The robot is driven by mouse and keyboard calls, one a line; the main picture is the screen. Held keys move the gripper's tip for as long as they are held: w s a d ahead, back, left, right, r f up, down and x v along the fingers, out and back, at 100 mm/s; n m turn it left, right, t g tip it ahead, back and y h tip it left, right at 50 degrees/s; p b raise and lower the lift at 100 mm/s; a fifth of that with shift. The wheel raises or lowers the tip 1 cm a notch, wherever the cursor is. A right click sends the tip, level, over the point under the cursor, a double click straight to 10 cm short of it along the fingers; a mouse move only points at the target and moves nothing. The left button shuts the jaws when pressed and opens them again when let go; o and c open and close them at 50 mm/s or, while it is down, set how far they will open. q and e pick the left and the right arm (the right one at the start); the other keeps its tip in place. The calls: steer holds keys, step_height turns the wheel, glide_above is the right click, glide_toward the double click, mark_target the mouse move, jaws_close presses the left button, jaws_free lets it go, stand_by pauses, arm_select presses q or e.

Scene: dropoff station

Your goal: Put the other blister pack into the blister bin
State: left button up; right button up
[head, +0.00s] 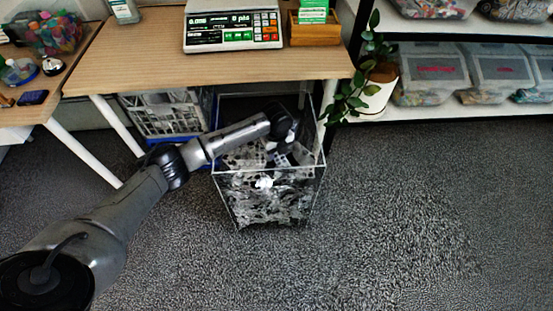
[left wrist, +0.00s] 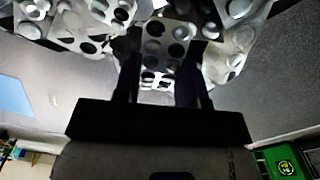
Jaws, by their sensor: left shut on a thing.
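The blister bin (head: 322,172) is a clear open box on the floor in front of the table, filled with silvery blister packs (head: 265,200). My left arm reaches across to it, and my left gripper (head: 277,147) points down inside the top of the bin. In the left wrist view the gripper (left wrist: 158,72) is shut on a blister pack (left wrist: 165,45) with dark round pockets. Other packs lie close around the fingers, so I cannot tell whether the held pack touches the pile. My right gripper is not in view.
A wooden table (head: 150,50) carries a scale (head: 232,25) and a wooden card box (head: 315,30). A grey crate (head: 165,113) stands beneath it. A potted plant (head: 378,90) and shelves with bagged and boxed items (head: 430,75) are at right. The carpet at front right is clear.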

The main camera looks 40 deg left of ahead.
mark_target(277, 157)
arm_select(q)
step_height(277, 157, down, 4)
steer(key=shift+r+b, duration=0.2)
steer(key=shift+b, duration=0.9)
steer(key=o, duration=0.6)
steer(key=shift+f, duration=0.1)
steer(key=shift+r, duration=0.2)
step_height(277, 157, up, 11)
steer(key=p, duration=0.6)
steer(key=shift+f, duration=0.1)
steer(key=shift+r+p, duration=0.3)
steer(key=shift+r, duration=0.3)
